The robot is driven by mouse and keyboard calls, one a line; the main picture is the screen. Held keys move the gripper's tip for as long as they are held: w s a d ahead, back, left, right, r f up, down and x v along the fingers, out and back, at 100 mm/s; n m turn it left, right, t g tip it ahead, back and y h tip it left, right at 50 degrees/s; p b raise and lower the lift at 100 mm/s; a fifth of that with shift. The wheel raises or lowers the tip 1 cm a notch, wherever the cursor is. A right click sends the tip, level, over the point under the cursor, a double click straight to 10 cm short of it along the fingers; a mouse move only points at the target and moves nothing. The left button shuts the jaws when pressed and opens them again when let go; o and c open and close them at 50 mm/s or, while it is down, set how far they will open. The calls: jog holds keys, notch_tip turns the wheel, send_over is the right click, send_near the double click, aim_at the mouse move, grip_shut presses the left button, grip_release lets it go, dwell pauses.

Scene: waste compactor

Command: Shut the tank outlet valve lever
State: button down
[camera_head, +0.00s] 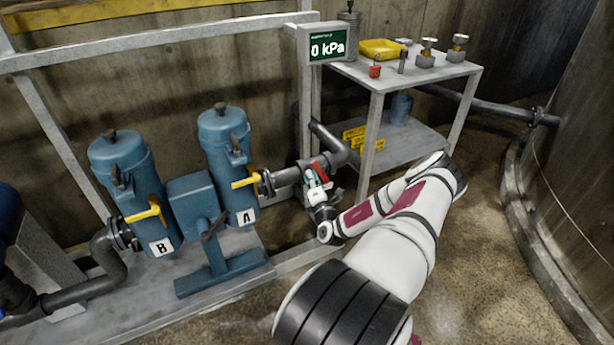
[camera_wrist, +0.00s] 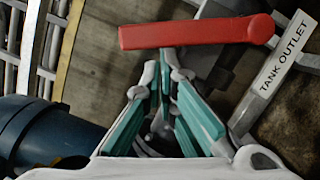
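The red lever (camera_wrist: 195,32) lies across the top of the wrist view, nearly level in that picture, with its rounded end at the right. In the head view the red lever (camera_head: 320,172) is small, on the dark pipe right of filter A. A white "TANK OUTLET" label (camera_wrist: 283,62) hangs beside it. My gripper (camera_wrist: 164,68) has teal-lined fingers that converge, their tips close together just below the lever's middle. Nothing shows held between them. Whether the tips touch the lever is unclear. In the head view my gripper (camera_head: 314,181) is at the lever, partly covering the valve.
Blue filters B (camera_head: 125,180) and A (camera_head: 228,150) with yellow handles stand to the left. A display (camera_head: 328,47) reads 0 kPa. A metal cart (camera_head: 425,75) with items stands behind, and a large tank (camera_head: 575,130) at the right. Pipes and frame rails crowd the valve.

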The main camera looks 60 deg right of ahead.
jog(key=shift+s+d+r+m+g+p, duration=0.25)
jog(key=shift+d+r+m+p, duration=0.15)
jog(key=shift+m, duration=0.55)
jog(key=shift+s+d+r+m+g+p, duration=0.3)
jog(key=shift+m+p, duration=0.2)
jog(key=shift+m, duration=0.45)
jog(key=shift+w, duration=0.1)
jog(key=shift+f, duration=0.1)
